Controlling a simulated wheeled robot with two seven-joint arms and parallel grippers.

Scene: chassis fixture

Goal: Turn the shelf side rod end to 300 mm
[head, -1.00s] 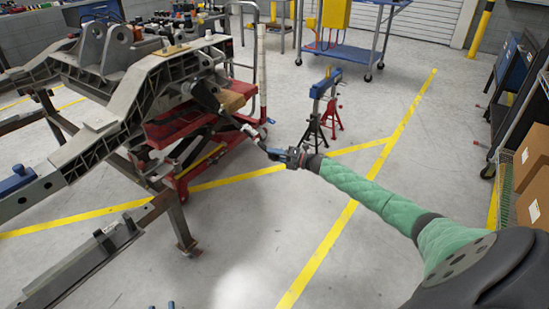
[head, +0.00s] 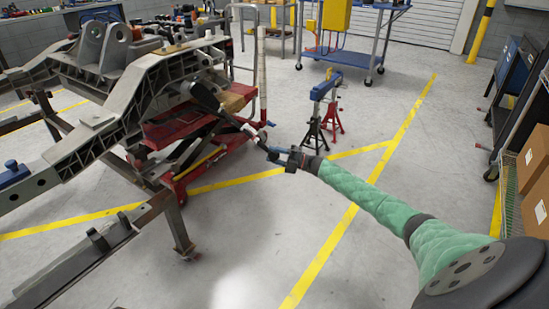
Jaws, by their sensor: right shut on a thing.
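The rod (head: 232,119) slopes down and right from a dark cylinder-like part (head: 205,95) on the side of the grey chassis frame (head: 125,87). Its pale outer end (head: 249,130) is the rod end, small in this view. My right gripper (head: 262,142) reaches in from the lower right along the rod's line and is shut on the rod end. The exact contact between fingers and rod end is too small to make out. No scale or length marking can be read. My left gripper is not recognisable in view.
A red lift table (head: 190,130) stands under the chassis, beside the rod. Jack stands (head: 318,122) stand on the floor beyond my gripper. A blue cart (head: 350,55) is at the back, and cartons (head: 533,160) stand at the right. The floor in the middle is clear.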

